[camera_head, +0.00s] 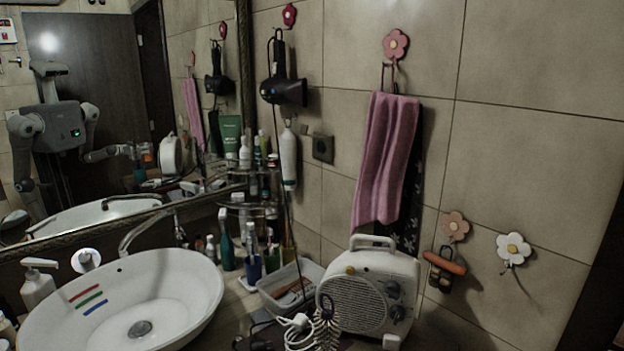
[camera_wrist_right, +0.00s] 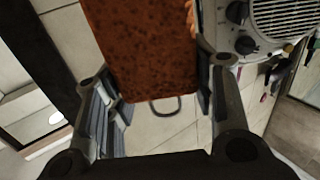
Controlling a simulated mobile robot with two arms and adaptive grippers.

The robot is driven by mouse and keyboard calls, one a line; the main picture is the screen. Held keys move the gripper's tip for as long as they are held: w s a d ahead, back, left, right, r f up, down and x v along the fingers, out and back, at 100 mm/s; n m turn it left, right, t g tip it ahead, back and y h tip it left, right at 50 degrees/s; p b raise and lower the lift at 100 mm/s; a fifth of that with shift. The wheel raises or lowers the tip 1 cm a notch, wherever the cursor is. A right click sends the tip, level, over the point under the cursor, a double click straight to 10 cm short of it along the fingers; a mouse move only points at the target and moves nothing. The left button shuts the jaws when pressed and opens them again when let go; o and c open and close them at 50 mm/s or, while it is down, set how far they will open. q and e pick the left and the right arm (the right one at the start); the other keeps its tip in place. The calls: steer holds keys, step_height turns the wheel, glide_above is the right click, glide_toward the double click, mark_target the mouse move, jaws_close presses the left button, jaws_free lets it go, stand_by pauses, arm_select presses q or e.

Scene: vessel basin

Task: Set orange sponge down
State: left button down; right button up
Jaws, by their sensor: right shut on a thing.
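The orange sponge (camera_wrist_right: 145,45) fills the upper middle of the right wrist view, speckled with dark pores. My right gripper (camera_wrist_right: 158,95) has one finger on each side of it and is shut on it. The sponge's near end sticks out between the fingers, and its far end is cut off by the frame. The white fan heater (camera_wrist_right: 262,25) is close beside the sponge. In the head view the heater (camera_head: 368,290) stands at the right of the counter. My left gripper shows only faintly, if at all, in the mirror.
A white basin (camera_head: 125,300) is at the left. A pink towel (camera_head: 385,160) and an orange item (camera_head: 445,262) are at the wall hooks.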

steer(key=s+a+f+n+y, duration=0.2)
steer(key=s+a+n+y, duration=0.1)
steer(key=s+a+y, duration=0.2)
steer(key=s+a+b, duration=0.1)
steer(key=s, duration=0.1)
steer(key=shift+s+a+f+n+t+y, duration=0.2)
steer(key=shift+s+f+n+t+y, duration=0.1)
steer(key=shift+f+n+t+y, duration=0.1)
